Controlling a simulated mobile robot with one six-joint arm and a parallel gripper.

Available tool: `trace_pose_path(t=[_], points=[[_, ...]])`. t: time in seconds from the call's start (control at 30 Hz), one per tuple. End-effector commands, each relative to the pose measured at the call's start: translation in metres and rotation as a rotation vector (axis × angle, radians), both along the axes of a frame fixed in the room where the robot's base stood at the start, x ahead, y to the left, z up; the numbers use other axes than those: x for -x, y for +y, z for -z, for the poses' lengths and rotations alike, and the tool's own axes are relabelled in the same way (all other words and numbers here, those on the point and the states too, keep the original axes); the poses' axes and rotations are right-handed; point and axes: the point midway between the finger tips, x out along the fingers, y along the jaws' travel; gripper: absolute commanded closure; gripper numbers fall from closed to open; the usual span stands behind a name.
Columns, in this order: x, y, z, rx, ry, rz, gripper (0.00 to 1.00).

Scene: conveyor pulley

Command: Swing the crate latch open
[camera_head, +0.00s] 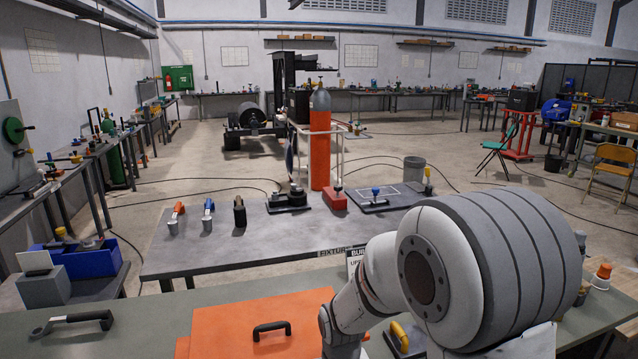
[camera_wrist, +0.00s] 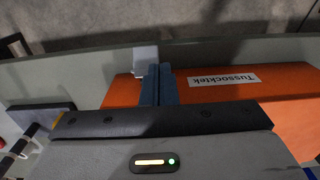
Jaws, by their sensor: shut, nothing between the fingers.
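The orange crate (camera_head: 235,325) lies on the near green bench, with a black handle on its lid. In the wrist view its orange surface (camera_wrist: 235,97) carries a white "Tussocktek" label (camera_wrist: 223,79). A small pale grey plate (camera_wrist: 146,58), which looks like the latch, stands at the crate's edge. My gripper (camera_wrist: 158,68) has its two blue-grey fingers together and empty, just beside this plate. I cannot tell whether they touch it. In the head view my arm covers the crate's right part, and I cannot make out the latch or the fingers there.
A black-handled tool (camera_head: 72,322) lies left on the near bench. A yellow-handled thing (camera_head: 400,337) is close by my arm. Beyond stands a grey fixture table (camera_head: 250,238) with several handled tools. A blue bin (camera_head: 88,259) stands at the left.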

Motion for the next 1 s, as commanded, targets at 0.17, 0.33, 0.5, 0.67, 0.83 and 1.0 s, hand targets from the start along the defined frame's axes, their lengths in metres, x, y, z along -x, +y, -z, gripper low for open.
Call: trace_pose_path(t=[0.17,0.33,0.5,0.67,0.83,1.0], points=[[0.000,0.000,0.005,0.000,0.000,0.000,1.00],[0.000,0.000,0.005,0.000,-0.001,0.000,1.00],[0.000,0.000,-0.003,0.000,-0.001,0.000,1.00],[0.000,0.000,-0.017,-0.001,-0.002,0.000,1.00],[0.000,0.000,-0.030,0.000,-0.001,0.000,1.00],[0.000,0.000,-0.044,0.000,-0.001,0.000,1.00]])
